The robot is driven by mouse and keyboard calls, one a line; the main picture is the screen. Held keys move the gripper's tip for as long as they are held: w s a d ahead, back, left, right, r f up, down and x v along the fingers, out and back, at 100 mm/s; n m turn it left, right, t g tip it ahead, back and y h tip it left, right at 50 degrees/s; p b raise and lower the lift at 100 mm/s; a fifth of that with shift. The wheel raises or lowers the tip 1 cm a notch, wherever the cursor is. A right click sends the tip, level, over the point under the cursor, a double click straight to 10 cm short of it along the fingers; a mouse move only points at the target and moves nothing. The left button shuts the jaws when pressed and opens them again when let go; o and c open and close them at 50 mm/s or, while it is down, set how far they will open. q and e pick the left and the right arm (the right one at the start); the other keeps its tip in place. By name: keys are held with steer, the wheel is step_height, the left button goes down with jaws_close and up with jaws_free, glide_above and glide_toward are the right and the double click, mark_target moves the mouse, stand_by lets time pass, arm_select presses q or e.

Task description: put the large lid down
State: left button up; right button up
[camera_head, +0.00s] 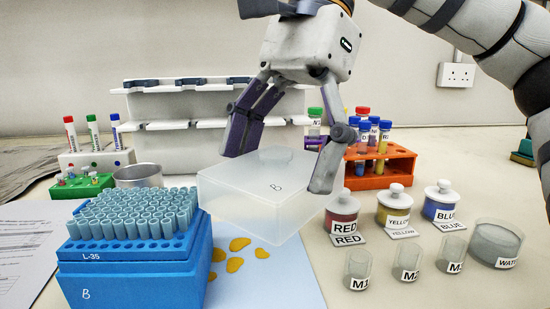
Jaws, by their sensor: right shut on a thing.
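My right gripper (287,165) comes down from the top and is shut on the large lid (254,200), a translucent white box-shaped cover marked "B". One finger is at its left back and one at its right side. The lid is to the right of the blue tip box (135,280), also marked "B", which stands open with many blue-grey tips showing. The lid is over or on the pale blue mat (280,285); I cannot tell whether it touches it. My left gripper is not in view.
Jars labelled RED (342,212), YELLOW (394,205) and BLUE (443,203) stand at the right, with small cups (407,262) in front. An orange tube rack (380,168) is behind the lid. Yellow spots (236,264) lie on the mat, whose front is clear.

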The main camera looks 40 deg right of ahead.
steer(key=shift+f+b, duration=0.45)
steer(key=shift+f, duration=0.1)
steer(key=o, duration=0.9)
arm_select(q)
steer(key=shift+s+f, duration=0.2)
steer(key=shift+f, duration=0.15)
arm_select(e)
steer(key=shift+r+p, duration=0.3)
steer(key=shift+r, duration=0.15)
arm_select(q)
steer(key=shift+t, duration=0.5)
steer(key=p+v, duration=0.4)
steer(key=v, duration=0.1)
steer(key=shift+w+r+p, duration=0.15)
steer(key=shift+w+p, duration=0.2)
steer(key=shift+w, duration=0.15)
arm_select(e)
steer(key=v, duration=1.2)
steer(key=shift+r, duration=0.25)
